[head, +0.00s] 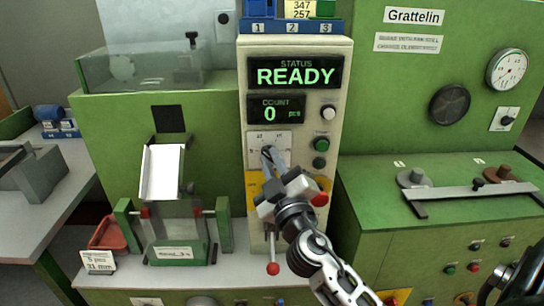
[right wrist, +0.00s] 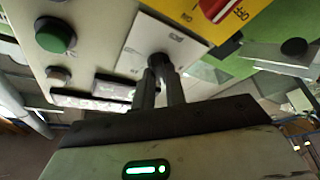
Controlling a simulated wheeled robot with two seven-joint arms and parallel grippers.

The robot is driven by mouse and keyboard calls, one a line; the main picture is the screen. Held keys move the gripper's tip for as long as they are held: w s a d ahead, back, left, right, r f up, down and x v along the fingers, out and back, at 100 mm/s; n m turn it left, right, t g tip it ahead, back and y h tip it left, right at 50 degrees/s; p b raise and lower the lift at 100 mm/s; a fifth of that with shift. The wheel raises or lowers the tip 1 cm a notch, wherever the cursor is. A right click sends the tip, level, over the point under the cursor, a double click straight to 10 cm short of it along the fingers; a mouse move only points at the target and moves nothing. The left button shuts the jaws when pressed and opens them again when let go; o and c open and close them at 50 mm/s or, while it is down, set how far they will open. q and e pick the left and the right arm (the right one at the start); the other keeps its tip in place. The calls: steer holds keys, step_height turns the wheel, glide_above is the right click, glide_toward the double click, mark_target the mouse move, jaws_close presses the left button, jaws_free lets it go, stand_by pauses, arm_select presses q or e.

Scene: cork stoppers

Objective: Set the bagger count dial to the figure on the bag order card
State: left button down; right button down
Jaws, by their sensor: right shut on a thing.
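The count dial's white plate (head: 283,138) is on the cream control column, with figures too small to read surely. My right gripper (head: 268,155) reaches up to it and is shut on the dark dial knob. In the right wrist view the two fingers (right wrist: 158,88) are on either side of the knob (right wrist: 160,62), which they partly hide. The pointer's setting cannot be read. The count display (head: 276,109) shows 0 pcs, and the status display (head: 295,73) shows READY. A small white card (head: 99,262) at lower left appears to read 5 pcs, 31 mm.
Green and dark round buttons (head: 321,144) sit just right of the dial. A yellow panel with a red switch (right wrist: 213,10) is below it. A red-knobbed lever (head: 273,268) hangs lower down. A white chute (head: 162,172) stands to the left.

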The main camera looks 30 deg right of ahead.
steer(key=n+y+p, duration=0.1)
steer(key=n+p, duration=0.1)
steer(key=n, duration=0.1)
steer(key=n+g+y+p, duration=0.1)
steer(key=n+p, duration=0.1)
steer(key=n, duration=0.1)
steer(key=n+g+y+p, duration=0.1)
steer(key=n, duration=0.2)
steer(key=shift+r+n+p, duration=0.2)
steer(key=shift+n+p, duration=0.1)
steer(key=shift+p, duration=0.1)
arm_select(q)
steer(key=r, duration=0.1)
steer(key=a+r, duration=0.1)
steer(key=r, duration=0.1)
steer(key=shift+s+a+y, duration=0.1)
steer(key=shift+s+y, duration=0.1)
steer(key=shift+y, duration=0.1)
arm_select(e)
steer(key=shift+s+n+g, duration=0.1)
steer(key=shift+n+g, duration=0.2)
arm_select(q)
steer(key=shift+f, duration=0.1)
steer(key=shift+s, duration=0.1)
arm_select(e)
steer(key=c, duration=1.4)
jaws_free()
steer(key=shift+c, duration=0.2)
